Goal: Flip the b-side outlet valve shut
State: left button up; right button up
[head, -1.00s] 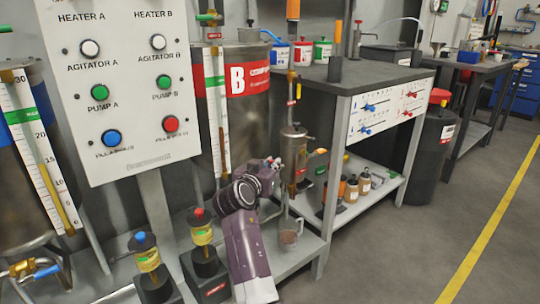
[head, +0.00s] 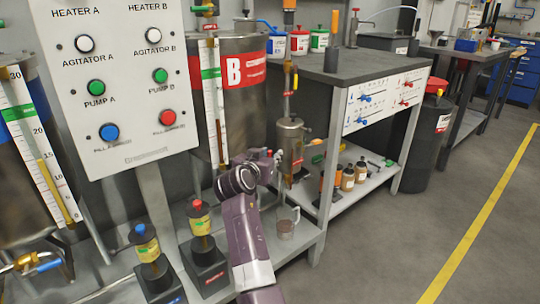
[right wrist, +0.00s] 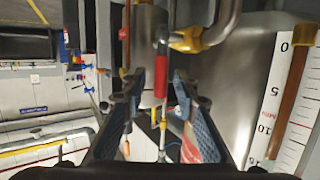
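Tank B (head: 238,98), steel with a red B label, stands behind my right arm in the head view. In the right wrist view a red lever (right wrist: 161,82) sits near a brass valve fitting (right wrist: 195,40) on a pipe under the steel vessel. My right gripper (right wrist: 158,98) is open, its two blue-padded fingers on either side of the red lever's line. I cannot tell how deep the lever lies between them, and no contact is visible. In the head view my right gripper (head: 272,159) is low in front of the tank, and the valve is hidden there. My left gripper is not in view.
The control panel (head: 120,75) stands at the left. The floor (head: 400,240) at right is open.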

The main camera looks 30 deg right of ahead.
notch_tip(320, 180, up, 10)
dwell(0.5)
dwell(0.4)
